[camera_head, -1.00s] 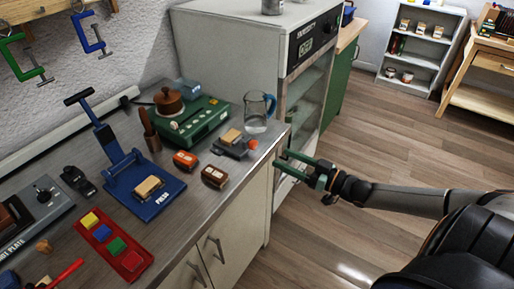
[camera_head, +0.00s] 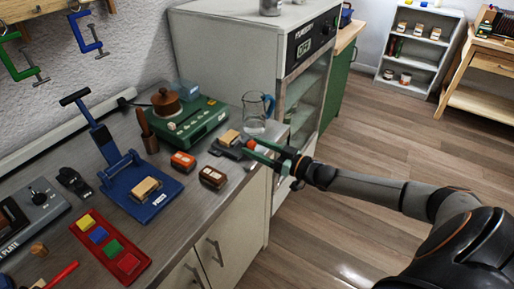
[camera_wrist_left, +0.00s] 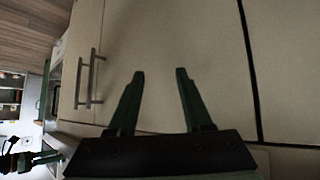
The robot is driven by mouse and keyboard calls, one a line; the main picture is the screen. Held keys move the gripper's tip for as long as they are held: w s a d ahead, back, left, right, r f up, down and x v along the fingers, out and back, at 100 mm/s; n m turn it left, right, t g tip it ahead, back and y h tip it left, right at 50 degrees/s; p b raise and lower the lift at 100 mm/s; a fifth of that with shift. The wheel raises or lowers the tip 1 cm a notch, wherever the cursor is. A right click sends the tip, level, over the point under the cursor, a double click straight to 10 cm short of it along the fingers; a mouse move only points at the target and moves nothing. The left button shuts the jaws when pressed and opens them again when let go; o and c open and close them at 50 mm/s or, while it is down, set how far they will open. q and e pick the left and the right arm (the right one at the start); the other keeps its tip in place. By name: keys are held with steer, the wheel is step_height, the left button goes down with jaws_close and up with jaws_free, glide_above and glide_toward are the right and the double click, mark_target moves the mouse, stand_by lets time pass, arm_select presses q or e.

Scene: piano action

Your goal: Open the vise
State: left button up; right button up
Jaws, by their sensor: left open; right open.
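A small grey vise (camera_head: 224,152) sits near the right end of the counter, by its front edge. A tan wooden block (camera_head: 230,138) is at its jaws; I cannot tell how tightly it is held. An orange-red knob (camera_head: 251,145) is at the vise's right side. My right gripper (camera_head: 252,150), with green fingers, is open at the knob, its fingertips close around or beside it; contact is unclear. My left gripper (camera_wrist_left: 160,72) is open and empty in the left wrist view, in front of pale cabinet doors. It is not in the head view.
A glass beaker (camera_head: 257,112) stands just behind the vise. Orange (camera_head: 183,162) and brown (camera_head: 213,177) small boxes lie to its left. A blue press (camera_head: 140,190) and a red tray (camera_head: 110,248) stand further left. An oven cabinet (camera_head: 235,60) rises behind. Floor right of the counter is clear.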

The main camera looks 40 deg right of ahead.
jaws_close()
stand_by(0.5)
